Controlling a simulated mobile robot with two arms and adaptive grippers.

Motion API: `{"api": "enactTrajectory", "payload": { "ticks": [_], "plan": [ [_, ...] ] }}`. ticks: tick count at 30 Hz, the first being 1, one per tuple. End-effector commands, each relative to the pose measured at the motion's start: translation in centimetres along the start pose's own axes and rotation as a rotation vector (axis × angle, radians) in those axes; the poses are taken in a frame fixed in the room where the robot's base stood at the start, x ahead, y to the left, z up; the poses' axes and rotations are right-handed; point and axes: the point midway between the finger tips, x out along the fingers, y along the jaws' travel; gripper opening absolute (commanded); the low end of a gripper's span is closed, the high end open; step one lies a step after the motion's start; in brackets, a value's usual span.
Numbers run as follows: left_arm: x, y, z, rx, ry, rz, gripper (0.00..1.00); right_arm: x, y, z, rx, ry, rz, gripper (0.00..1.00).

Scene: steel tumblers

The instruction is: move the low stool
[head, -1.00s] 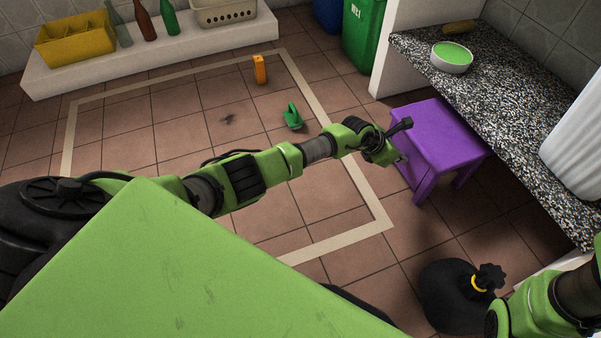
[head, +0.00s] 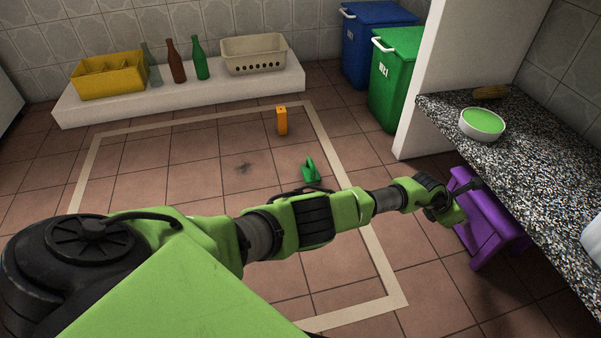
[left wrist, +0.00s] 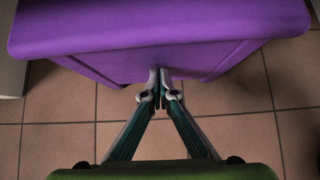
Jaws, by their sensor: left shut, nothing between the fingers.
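The low purple stool (head: 487,222) stands on the tiled floor at the right, against the counter, whose edge hides part of it. My left arm reaches across to it, and my left gripper (head: 472,186) is at the stool's near side. In the left wrist view the purple seat (left wrist: 160,32) fills the top. The two fingertips of the left gripper (left wrist: 160,80) are together, with nothing between them, right at the stool's side panel; I cannot tell whether they touch it. My right gripper is out of view.
The speckled counter (head: 520,150) holds a green-filled bowl (head: 482,124). An orange object (head: 282,121) and a green object (head: 311,171) are on the floor inside a pale taped outline (head: 375,250). Green (head: 397,80) and blue (head: 377,42) bins stand behind. The outlined floor is mostly clear.

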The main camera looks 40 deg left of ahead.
Motion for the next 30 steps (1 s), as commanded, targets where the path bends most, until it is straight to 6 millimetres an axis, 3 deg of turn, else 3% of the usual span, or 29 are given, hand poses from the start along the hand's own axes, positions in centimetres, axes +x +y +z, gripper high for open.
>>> {"api": "enactTrajectory", "payload": {
  "ticks": [20, 30],
  "plan": [
    [-0.2, 0.1, 0.1, 0.0, -0.001, 0.0, 0.0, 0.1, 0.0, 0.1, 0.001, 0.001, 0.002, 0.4],
    [-2.5, 0.2, 0.1, 0.002, -0.002, 0.0, 0.0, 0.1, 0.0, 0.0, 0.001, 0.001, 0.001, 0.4]
  ]
}}
